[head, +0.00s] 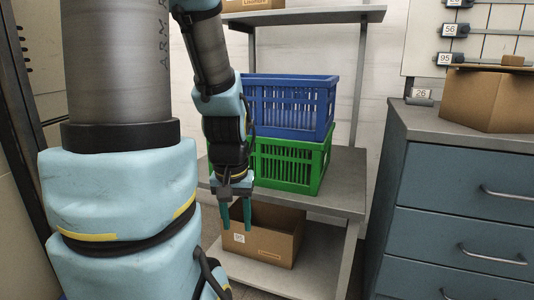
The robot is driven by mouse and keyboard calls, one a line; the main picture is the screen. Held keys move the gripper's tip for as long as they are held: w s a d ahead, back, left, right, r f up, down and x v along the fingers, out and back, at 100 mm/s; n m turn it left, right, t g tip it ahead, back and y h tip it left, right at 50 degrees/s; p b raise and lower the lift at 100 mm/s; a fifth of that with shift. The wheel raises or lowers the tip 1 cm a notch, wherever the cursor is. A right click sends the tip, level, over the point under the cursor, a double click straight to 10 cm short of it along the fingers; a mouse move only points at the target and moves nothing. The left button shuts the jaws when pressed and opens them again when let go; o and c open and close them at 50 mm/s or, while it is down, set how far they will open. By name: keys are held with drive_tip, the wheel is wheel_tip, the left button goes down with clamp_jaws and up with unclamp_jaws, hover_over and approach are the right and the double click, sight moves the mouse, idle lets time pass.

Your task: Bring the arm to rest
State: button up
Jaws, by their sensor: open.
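My gripper (236,215) hangs at the end of my arm, pointing down, left of the middle of the head view. Its two teal fingers are apart and nothing shows between them. In the picture it overlaps the front of the shelf unit and the upper left of a cardboard box. I cannot tell its exact distance from them. My large light blue and grey arm links fill the left side of the view.
A blue crate (289,105) sits on a green crate (291,162) on the grey shelf (338,180). A cardboard box (278,243) stands on the shelf below. At right, a blue drawer cabinet (457,205) carries another cardboard box (486,100).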

wheel_tip(320, 180, up, 26)
drive_tip(key=p, duration=2.3)
drive_tip(key=shift+f, duration=0.15)
